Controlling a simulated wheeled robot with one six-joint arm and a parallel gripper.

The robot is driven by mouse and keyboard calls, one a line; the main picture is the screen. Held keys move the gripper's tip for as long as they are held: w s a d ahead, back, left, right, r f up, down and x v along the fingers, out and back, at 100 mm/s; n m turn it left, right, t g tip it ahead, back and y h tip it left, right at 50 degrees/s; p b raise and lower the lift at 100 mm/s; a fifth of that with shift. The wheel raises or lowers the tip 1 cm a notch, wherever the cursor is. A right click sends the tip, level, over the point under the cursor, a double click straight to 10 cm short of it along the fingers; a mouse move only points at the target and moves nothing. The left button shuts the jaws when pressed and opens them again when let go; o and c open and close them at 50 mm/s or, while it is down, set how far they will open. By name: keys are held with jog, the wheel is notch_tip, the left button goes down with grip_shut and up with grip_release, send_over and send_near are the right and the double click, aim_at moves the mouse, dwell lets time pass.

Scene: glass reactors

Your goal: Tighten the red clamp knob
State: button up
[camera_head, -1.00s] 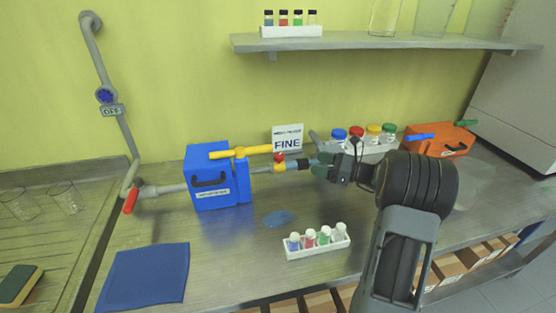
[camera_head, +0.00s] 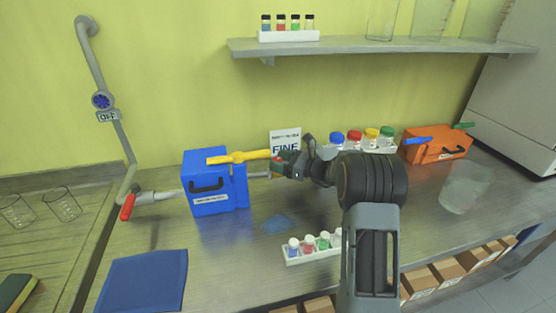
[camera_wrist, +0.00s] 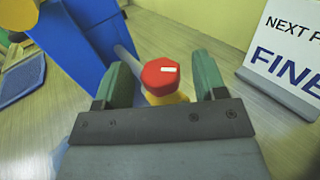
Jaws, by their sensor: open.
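The red clamp knob (camera_wrist: 161,76) shows in the wrist view as a red cap with a white mark on top, above a yellow fitting (camera_wrist: 165,98). My gripper (camera_wrist: 163,82) is open, with one green finger on each side of the knob. Gaps show between the knob and both fingers. In the head view my gripper (camera_head: 283,163) is at the right end of the yellow handle, and it hides most of the knob and fitting. The blue box (camera_head: 213,183) stands to the left, with a grey pipe running from it toward the fitting.
A white sign (camera_head: 285,137) reading "FINE" stands behind my gripper. A white rack (camera_head: 305,256) of small vials stands in front. Jars with coloured lids (camera_head: 355,136) and an orange box (camera_head: 436,145) stand to the right. A glass beaker (camera_head: 465,188) is on the right bench.

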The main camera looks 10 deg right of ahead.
jog(key=shift+w+a, duration=0.25)
jog(key=shift+a, duration=0.1)
jog(key=shift+c, duration=0.5)
jog(key=c, duration=0.8)
jog(key=shift+c, duration=0.2)
jog(key=shift+m+t+h+b, duration=0.3)
jog(key=shift+t, duration=0.1)
